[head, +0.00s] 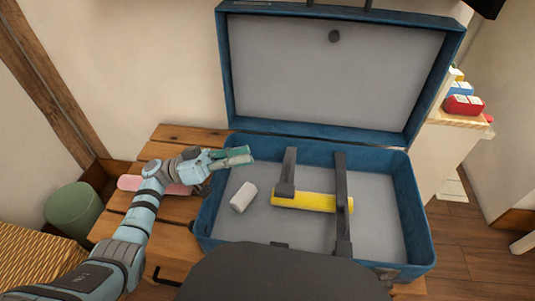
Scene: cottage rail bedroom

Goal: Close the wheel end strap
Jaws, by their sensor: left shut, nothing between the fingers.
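An open blue suitcase (424,243) with grey lining lies on a wooden slatted bench. Inside is a yellow cylinder (310,202). A dark strap (341,190) on the right runs front to back over the cylinder's right end. Another dark strap (289,170) on the left comes from the back and stops at the cylinder's left end. A small dark piece (279,245) sits at the front, in line with the left strap. I cannot tell which is the wheel end. My left gripper (246,156) is shut and empty, over the case's back left corner. My right gripper is out of view.
A white block (243,196) lies in the case, left of the cylinder. The raised lid (335,80) stands behind. A pink item (130,183) lies on the bench (184,137) by my left arm. A green round bin (74,209) is at left, a shelf (445,135) at right.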

